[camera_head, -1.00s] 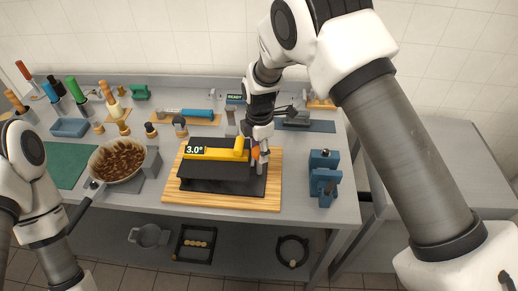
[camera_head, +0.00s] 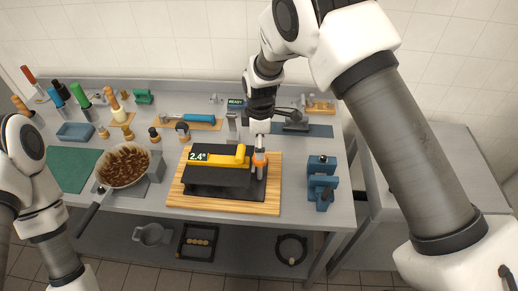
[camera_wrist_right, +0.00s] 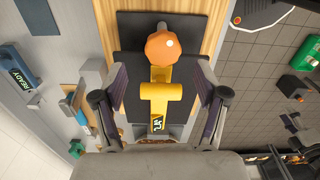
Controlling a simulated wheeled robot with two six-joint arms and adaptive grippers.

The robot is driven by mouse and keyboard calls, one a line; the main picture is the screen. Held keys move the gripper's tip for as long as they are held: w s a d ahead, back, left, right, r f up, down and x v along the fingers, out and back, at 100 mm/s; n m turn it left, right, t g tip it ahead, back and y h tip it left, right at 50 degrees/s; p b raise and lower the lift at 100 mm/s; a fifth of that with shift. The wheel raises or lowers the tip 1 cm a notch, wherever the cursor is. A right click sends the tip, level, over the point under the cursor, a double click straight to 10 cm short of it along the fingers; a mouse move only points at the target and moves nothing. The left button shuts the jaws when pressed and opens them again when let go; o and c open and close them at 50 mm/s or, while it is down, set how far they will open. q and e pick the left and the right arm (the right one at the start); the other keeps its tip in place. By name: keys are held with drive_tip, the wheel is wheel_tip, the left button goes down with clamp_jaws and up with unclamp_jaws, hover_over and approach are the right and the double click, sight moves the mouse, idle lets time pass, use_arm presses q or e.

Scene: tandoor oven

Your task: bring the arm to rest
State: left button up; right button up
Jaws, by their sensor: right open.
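My right arm reaches in from the upper right of the head view. Its gripper (camera_head: 259,122) hangs just above and behind an orange-topped upright post (camera_head: 260,160) on the black plate. The right wrist view shows its fingers (camera_wrist_right: 160,72) spread and empty, apart from the orange round knob (camera_wrist_right: 162,46) and the yellow T-shaped piece (camera_wrist_right: 155,97) beneath. My left arm is at the left edge of the head view, and its gripper is out of sight.
The black block (camera_head: 218,176) with the yellow bar (camera_head: 225,160) and a "2.4°" readout sits on a wooden board (camera_head: 272,195). A pan of brown pieces (camera_head: 122,164) is left; a blue clamp-like fixture (camera_head: 322,182) is right. Tools stand behind.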

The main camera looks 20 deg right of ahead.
drive_tip(key=shift+s+r, duration=0.1)
drive_tip(key=shift+r, duration=0.6)
